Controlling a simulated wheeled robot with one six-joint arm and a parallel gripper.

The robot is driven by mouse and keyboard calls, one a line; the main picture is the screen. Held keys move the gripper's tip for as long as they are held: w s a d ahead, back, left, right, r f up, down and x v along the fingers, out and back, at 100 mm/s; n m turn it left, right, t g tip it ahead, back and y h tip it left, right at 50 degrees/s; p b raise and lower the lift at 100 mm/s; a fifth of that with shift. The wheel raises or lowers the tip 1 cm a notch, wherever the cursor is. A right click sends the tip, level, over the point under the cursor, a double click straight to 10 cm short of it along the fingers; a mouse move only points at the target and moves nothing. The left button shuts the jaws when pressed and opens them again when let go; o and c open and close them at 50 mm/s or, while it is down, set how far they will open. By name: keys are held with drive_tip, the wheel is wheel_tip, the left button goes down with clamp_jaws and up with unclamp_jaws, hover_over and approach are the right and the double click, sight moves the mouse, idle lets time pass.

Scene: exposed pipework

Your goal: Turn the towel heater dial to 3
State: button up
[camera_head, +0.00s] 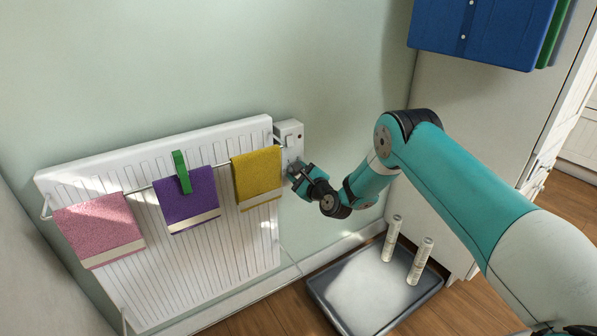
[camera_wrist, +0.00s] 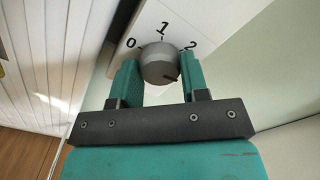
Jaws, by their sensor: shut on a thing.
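The towel heater (camera_head: 200,215) is a white ribbed panel on the wall, with a white control box (camera_head: 290,135) at its upper right. In the wrist view the grey round dial (camera_wrist: 158,62) sits on the white box face, with the marks 0, 1 and 2 showing around its far side. A dark line on the dial points to the lower right, towards my right finger, past the 2. No 3 is visible. My gripper (camera_wrist: 161,70) is shut on the dial, one teal finger on each side. In the head view my gripper (camera_head: 297,174) mostly hides the dial.
Pink (camera_head: 98,228), purple (camera_head: 187,198) and yellow (camera_head: 257,178) towels hang on the rail left of the box. A green clip (camera_head: 181,172) holds the purple one. A grey tray (camera_head: 345,315) with two pale cylinders stands on the floor below my arm. A white cabinet stands right.

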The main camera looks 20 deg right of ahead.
drive_tip(key=shift+d+m, duration=0.15)
drive_tip(key=shift+m, duration=0.45)
drive_tip(key=o, duration=0.8)
drive_tip(key=shift+w, duration=0.1)
drive_tip(key=shift+o, duration=0.6)
